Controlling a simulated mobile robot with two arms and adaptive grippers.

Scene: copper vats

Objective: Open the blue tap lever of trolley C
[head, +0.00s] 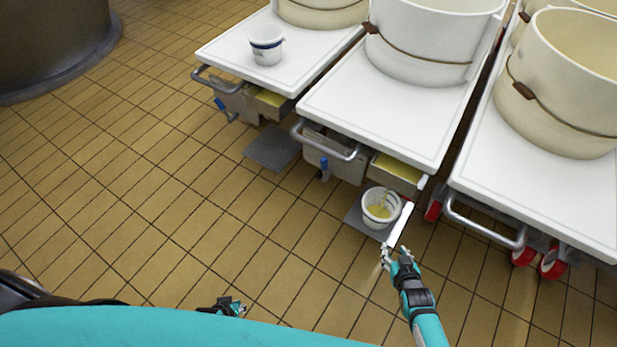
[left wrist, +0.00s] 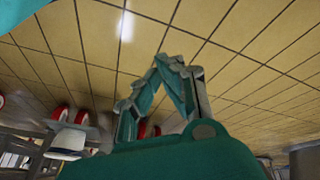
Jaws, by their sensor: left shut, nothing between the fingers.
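Two blue tap levers show in the head view: one (head: 323,168) hangs down at the front of the middle trolley (head: 350,103), the other (head: 220,104) slants at the front of the left trolley (head: 240,38). No trolley letter is readable, so I cannot tell which is C. My left gripper (head: 228,307) is low at the bottom, well away from both levers. In the left wrist view its fingers (left wrist: 166,62) meet, shut and empty. My right gripper (head: 394,252) is beside a white bar (head: 401,224); I cannot tell whether it grips it.
A white bucket (head: 367,215) with yellow contents stands on a grey plate below the middle trolley. Another bucket (head: 266,52) sits on the left trolley. The right trolley (head: 530,205) has red wheels (head: 553,263). Tiled floor (head: 190,210) is clear left of the middle trolley.

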